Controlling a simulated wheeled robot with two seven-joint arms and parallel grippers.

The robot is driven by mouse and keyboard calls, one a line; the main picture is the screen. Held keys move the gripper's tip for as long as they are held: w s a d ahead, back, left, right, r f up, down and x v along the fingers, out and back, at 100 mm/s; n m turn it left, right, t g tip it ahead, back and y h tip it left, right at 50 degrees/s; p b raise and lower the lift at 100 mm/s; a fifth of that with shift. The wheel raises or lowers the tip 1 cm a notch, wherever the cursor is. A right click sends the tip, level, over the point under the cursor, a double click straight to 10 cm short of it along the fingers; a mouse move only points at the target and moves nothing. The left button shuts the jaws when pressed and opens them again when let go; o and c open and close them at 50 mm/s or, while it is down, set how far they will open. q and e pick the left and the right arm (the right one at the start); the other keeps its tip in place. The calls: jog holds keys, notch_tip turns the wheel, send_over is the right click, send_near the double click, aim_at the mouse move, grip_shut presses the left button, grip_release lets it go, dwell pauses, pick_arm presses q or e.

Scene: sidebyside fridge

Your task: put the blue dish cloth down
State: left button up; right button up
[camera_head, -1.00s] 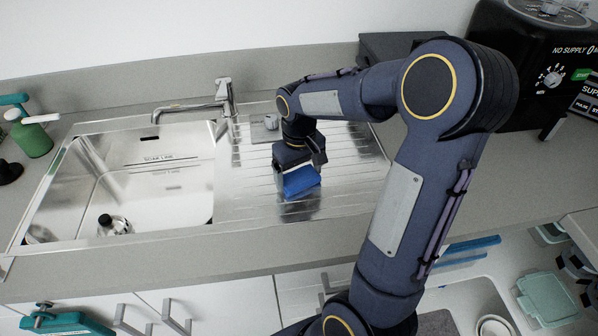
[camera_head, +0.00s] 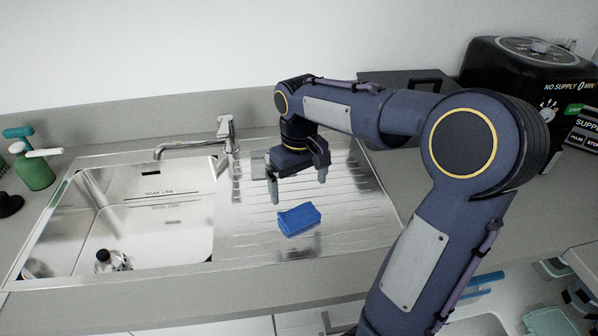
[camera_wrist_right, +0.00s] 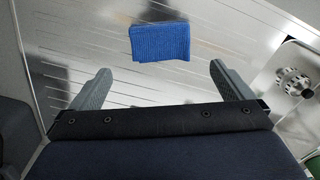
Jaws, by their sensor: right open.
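The blue dish cloth (camera_head: 299,220) lies folded on the ribbed metal drainboard (camera_head: 350,215), to the right of the sink basin. It also shows in the right wrist view (camera_wrist_right: 160,41), flat on the metal and clear of the fingers. My right gripper (camera_head: 299,190) is open and empty, above and behind the cloth, not touching it. In the right wrist view my right gripper's two fingers (camera_wrist_right: 160,85) stand wide apart. My left gripper is not in view.
A tap (camera_head: 222,135) stands behind. A green spray bottle (camera_head: 35,170) is at far left. A black machine (camera_head: 520,75) stands at the back right. The drainboard around the cloth is clear.

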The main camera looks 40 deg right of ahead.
jog(key=s+a+f+t+y, duration=0.1)
jog(key=s+a+t+y, duration=0.2)
jog(key=s+a, duration=1)
jog(key=s+t, duration=0.2)
jog(key=s, duration=0.1)
jog(key=shift+s+f+t+y, duration=0.15)
jog(key=shift+t+y, duration=0.15)
jog(key=shift+y, duration=0.1)
jog(key=shift+d+m, duration=0.1)
jog(key=shift+m, duration=0.2)
